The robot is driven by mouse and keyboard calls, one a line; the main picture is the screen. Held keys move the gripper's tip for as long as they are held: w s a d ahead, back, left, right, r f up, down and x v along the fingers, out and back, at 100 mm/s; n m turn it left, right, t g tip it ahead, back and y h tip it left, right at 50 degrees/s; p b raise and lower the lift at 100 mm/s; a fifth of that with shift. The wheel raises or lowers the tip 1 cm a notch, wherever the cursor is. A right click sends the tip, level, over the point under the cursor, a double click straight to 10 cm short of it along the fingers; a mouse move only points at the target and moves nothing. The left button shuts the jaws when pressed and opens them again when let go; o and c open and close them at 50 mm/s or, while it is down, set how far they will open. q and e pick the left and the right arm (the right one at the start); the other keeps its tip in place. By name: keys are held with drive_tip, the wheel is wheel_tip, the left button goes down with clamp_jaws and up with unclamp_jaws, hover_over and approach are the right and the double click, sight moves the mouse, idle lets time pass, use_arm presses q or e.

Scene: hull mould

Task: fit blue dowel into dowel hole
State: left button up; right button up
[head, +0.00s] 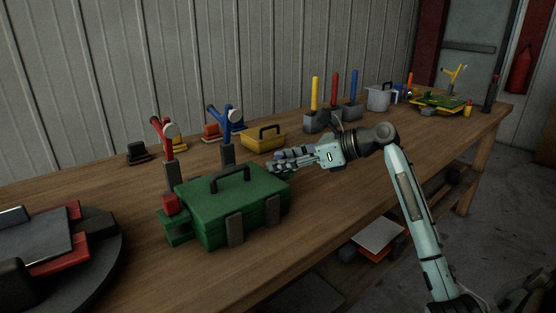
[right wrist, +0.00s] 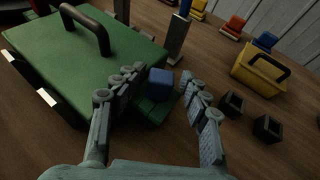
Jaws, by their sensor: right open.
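A short blue peg, which looks like the blue dowel (right wrist: 160,84), stands on a green ledge (right wrist: 152,112) at the side of the green mould box (right wrist: 75,55). Its lower end is hidden, so I cannot tell how deep it sits in a hole. The green box also shows in the head view (head: 222,205), with a red peg (head: 169,203) on its left ledge. My right gripper (head: 280,162) is open beside the box. In the right wrist view its fingers (right wrist: 167,88) are spread on either side of the blue peg, with gaps. My left gripper is out of view.
A yellow caddy (right wrist: 258,75) and two small dark hollow blocks (right wrist: 232,104) lie near my right fingers. Upright red and blue handled tools (head: 228,130) stand behind the box. A dark round plate (head: 85,265) lies at left. The front right of the bench is clear.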

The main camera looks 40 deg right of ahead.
drive_tip(key=v, duration=1.1)
drive_tip(key=shift+s+d+r, duration=0.1)
